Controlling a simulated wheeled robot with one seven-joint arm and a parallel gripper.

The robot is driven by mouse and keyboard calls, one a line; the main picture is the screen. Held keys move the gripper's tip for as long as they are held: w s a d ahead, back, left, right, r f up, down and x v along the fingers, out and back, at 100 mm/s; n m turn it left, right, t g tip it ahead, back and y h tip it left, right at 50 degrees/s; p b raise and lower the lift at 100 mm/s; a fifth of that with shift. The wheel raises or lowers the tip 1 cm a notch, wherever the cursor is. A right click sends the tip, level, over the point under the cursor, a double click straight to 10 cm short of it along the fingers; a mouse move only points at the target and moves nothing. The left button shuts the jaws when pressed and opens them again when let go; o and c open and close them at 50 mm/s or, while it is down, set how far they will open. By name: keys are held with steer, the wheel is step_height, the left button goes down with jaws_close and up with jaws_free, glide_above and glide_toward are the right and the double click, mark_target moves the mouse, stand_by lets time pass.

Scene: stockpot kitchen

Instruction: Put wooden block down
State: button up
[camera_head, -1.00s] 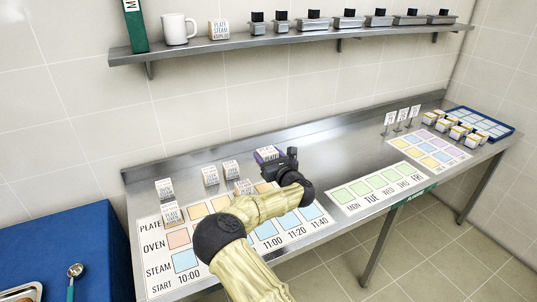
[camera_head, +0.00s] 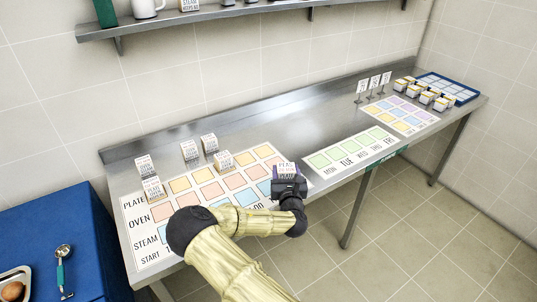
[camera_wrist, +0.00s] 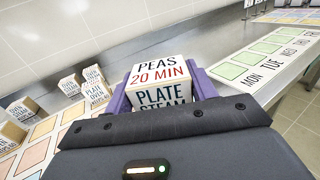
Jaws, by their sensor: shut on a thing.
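The wooden block (camera_wrist: 160,88) in my gripper has a white top reading "PEAS 20 MIN" and a side reading "PLATE STEAM". It also shows in the head view (camera_head: 286,170). My gripper (camera_head: 288,182) is shut on it, with the purple fingers on either side in the wrist view (camera_wrist: 161,92). The block is over the right part of the schedule mat (camera_head: 158,240), which has rows PLATE, OVEN and STEAM in coloured squares. I cannot tell whether the block touches the mat; my gripper hides the squares beneath it.
Several other labelled blocks stand at the left, one being a block (camera_head: 153,188) on the mat. A weekday mat (camera_head: 350,150) lies to the right. A blue tray (camera_head: 462,92) and several small boxes are at the far right. The steel table (camera_head: 270,118) is clear behind my gripper.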

steer(key=s+d+f+m+h+b, duration=0.2)
steer(key=s+d+f+h+b, duration=0.1)
steer(key=f, duration=0.4)
steer(key=s+d+f+m+h+b, duration=0.1)
steer(key=s+d+f+h+b, duration=0.2)
steer(key=s+d+f+b, duration=0.2)
step_height(320, 180, down, 2)
steer(key=shift+s+d+f+m+g+b, duration=0.1)
steer(key=shift+s+d+m+g+b, duration=0.25)
steer(key=shift+s+b, duration=0.7)
